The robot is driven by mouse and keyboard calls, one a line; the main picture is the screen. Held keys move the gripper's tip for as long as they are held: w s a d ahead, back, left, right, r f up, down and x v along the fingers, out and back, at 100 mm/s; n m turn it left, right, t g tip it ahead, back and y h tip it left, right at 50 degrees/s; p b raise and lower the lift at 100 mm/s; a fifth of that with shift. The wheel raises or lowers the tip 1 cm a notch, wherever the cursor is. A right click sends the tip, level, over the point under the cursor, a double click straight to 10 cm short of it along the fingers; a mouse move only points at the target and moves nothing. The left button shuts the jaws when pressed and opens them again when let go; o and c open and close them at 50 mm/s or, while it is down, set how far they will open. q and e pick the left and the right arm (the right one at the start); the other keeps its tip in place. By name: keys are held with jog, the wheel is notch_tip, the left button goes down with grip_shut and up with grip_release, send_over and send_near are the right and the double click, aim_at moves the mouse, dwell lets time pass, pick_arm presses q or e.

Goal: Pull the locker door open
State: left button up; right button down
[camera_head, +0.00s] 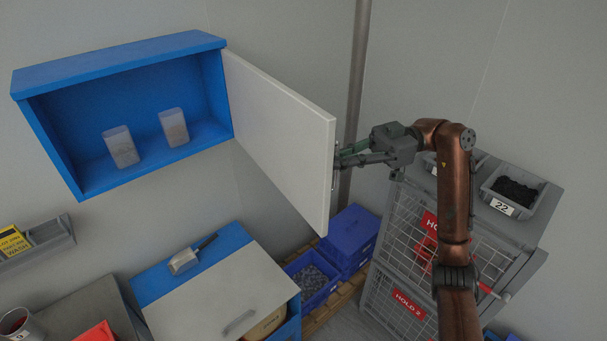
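The blue wall locker (120,65) is at the upper left. Its white door (282,130) hangs on the right side and stands wide open, swung out from the wall. Two pale, translucent containers stand inside, one in the middle (121,147) and one to its right (174,127). My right gripper (345,157) is at the door's free edge, its fingers reaching left to where the handle would be. The handle is mostly hidden behind the edge and fingers, so I cannot tell whether they are closed on it. My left gripper is not in view.
A grey cage (405,215) with HOLD signs stands at the right, with a grey bin labelled 22 (512,192) on top. Blue crates (350,240) sit on a pallet below the door. A blue-and-white cabinet (215,290) stands below the locker. A grey pole (356,85) rises behind the gripper.

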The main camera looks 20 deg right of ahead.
jog(key=shift+w+d+f, duration=0.1)
jog(key=shift+w+d, duration=0.2)
jog(key=shift+d, duration=0.45)
jog(key=shift+w+d+f, duration=0.1)
jog(key=shift+w+d, duration=0.2)
jog(key=shift+d, duration=0.45)
jog(key=c, duration=2.2)
grip_release()
jog(key=shift+s+d+r, duration=0.1)
jog(key=shift+d, duration=0.05)
jog(key=shift+o, duration=0.6)
jog(key=w+d, duration=0.1)
jog(key=d, duration=1.1)
jog(key=shift+w, duration=0.2)
jog(key=shift+a, duration=0.1)
